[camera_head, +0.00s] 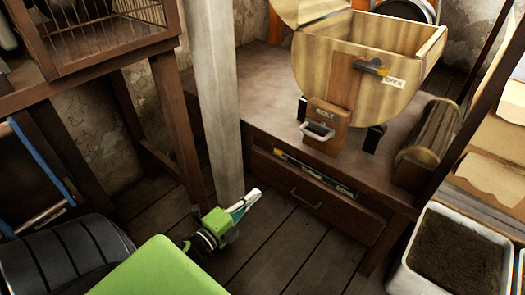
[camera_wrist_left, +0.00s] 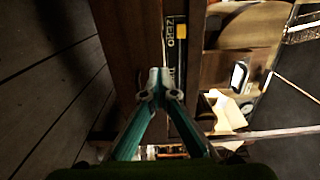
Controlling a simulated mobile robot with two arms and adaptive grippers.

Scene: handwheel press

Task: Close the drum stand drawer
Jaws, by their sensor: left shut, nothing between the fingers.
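The brown drum stand (camera_head: 270,104) is a low wooden stand. A metal handle (camera_head: 305,200) sits on the drawer front. My left gripper (camera_head: 254,194) is shut and empty, in front of the drawer's left end in the head view. My right gripper is not in view.
A wooden drum (camera_head: 335,70) with a bolt block (camera_head: 325,127) stands on the stand. A grey post (camera_head: 212,100) rises beside my left gripper. A soil-filled tray (camera_head: 455,260) is at lower right. Bare plank floor (camera_head: 290,255) lies before the drawer.

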